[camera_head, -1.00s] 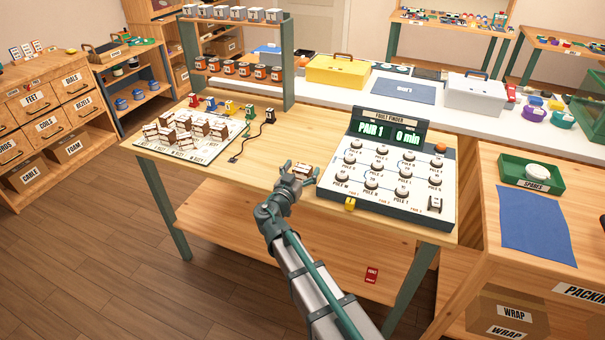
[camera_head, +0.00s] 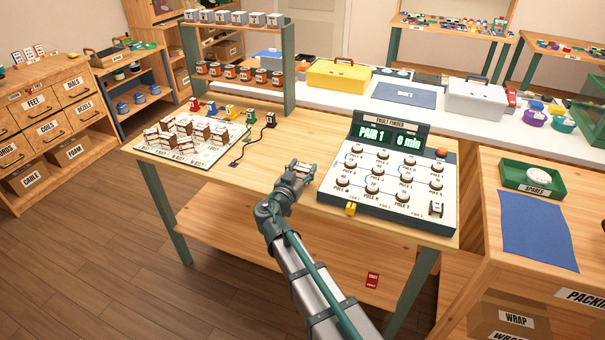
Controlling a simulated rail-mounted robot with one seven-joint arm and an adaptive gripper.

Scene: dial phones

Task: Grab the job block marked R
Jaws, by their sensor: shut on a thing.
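My gripper (camera_head: 301,174) is over the front middle of the wooden workbench, left of the fault finder panel. It is shut on a small block, a job block by its look, mostly hidden by the fingers. I cannot read a letter on it, nor tell whether it is lifted clear of the bench. Several other white-and-brown job blocks (camera_head: 188,129) stand on a white board (camera_head: 205,158) at the left of the bench. Their letters are too small to read.
The fault finder panel (camera_head: 384,210) with its knobs and lit display stands just right of my gripper. A shelf rack (camera_head: 289,75) rises at the back. Bare bench (camera_head: 263,178) lies left of my gripper.

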